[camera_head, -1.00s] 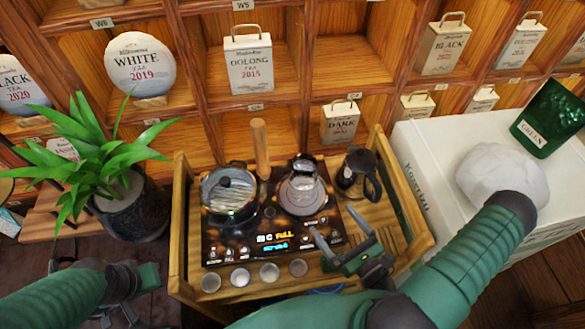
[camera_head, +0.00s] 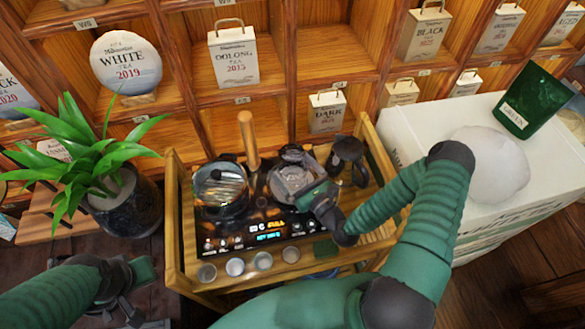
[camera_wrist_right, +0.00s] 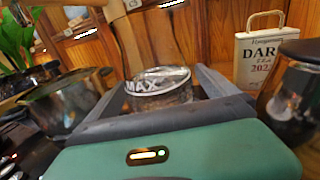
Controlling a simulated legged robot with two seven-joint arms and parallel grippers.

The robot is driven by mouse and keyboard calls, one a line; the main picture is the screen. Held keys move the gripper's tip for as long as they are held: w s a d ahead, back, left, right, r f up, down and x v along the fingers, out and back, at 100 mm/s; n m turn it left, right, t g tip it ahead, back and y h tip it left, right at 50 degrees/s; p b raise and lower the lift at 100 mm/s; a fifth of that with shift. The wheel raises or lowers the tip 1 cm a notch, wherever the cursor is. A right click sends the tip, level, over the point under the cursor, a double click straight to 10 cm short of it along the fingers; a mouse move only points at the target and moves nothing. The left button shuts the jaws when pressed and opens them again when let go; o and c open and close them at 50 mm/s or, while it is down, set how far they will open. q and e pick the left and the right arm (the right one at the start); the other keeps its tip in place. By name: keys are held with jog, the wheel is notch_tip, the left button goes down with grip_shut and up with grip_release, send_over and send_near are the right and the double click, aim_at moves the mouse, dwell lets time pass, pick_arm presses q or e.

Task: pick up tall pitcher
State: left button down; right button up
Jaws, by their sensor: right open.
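A clear glass pitcher (camera_head: 291,176) stands on the right side of the black tea stove (camera_head: 240,232). In the right wrist view its clear rim, marked MAX (camera_wrist_right: 158,88), shows between the dark fingers of my right gripper (camera_wrist_right: 165,82). In the head view my right gripper (camera_head: 303,186) is open at the pitcher's near side; contact cannot be told. A dark glass vessel with a handle (camera_head: 347,160) stands to the right, also in the wrist view (camera_wrist_right: 294,95). Which is the tall pitcher is not certain. My left gripper (camera_head: 122,290) is low at left, its jaws unclear.
A glass pot (camera_head: 220,188) stands on the stove's left side, with a wooden post (camera_head: 248,140) behind. Several small cups (camera_head: 235,267) line the wooden tray's front. A potted plant (camera_head: 125,210) is left; a white box (camera_head: 410,140) is right.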

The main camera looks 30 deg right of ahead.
grip_shut()
dwell(0.7)
